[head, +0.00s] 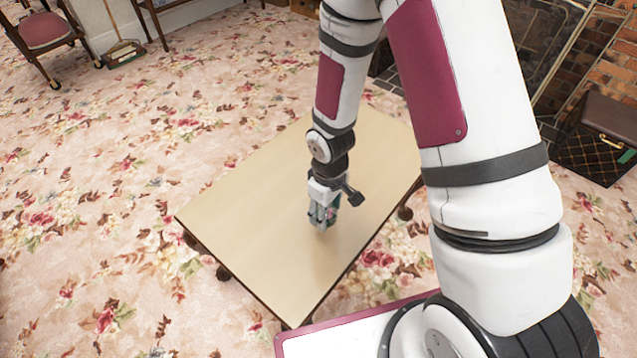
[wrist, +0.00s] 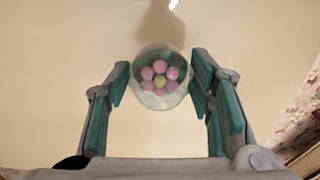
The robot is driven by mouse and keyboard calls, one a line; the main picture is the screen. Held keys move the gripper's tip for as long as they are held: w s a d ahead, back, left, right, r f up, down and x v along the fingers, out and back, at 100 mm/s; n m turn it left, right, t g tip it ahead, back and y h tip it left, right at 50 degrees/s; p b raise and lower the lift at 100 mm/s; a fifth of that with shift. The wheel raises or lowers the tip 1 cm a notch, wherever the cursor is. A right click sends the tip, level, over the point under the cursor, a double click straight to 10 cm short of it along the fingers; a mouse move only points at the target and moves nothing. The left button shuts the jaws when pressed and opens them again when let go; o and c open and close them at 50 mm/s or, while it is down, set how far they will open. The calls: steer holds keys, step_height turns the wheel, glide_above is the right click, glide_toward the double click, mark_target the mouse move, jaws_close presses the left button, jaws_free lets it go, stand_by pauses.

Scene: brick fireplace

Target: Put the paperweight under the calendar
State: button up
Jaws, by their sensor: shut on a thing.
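The paperweight (wrist: 160,80) is a clear rounded glass piece with pink dots around a yellow one. In the wrist view it sits between the green-padded fingers of my gripper (wrist: 161,88), which is shut on it. In the head view my gripper (head: 323,218) points down over the pale wooden table (head: 250,210), right of its middle, and largely hides the paperweight. I cannot tell whether the paperweight touches the tabletop. No calendar shows in either view.
The visible tabletop around my gripper is bare; my arm covers part of its far right side. Floral carpet surrounds the table. A dark case (head: 597,140) stands at the right by the brick fireplace, and a pink-seated chair (head: 45,32) at the far left.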

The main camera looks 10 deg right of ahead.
steer(key=w, duration=0.4)
steer(key=w+b, duration=0.1)
steer(key=w, duration=0.2)
steer(key=w+f, duration=0.1)
steer(key=w, duration=0.3)
steer(key=shift+w+d+f+b, duration=0.1)
steer(key=shift+w+d+b, duration=0.15)
steer(key=shift+w+b, duration=0.15)
steer(key=shift+f+b, duration=0.65)
steer(key=shift+f, duration=1.05)
steer(key=shift+f, duration=0.1)
steer(key=shift+f, duration=0.1)
steer(key=o, duration=1.4)
step_height(320, 180, up, 12)
steer(key=p, duration=0.3)
steer(key=shift+r+p, duration=0.2)
steer(key=shift+p, duration=0.15)
steer(key=shift+r, duration=0.1)
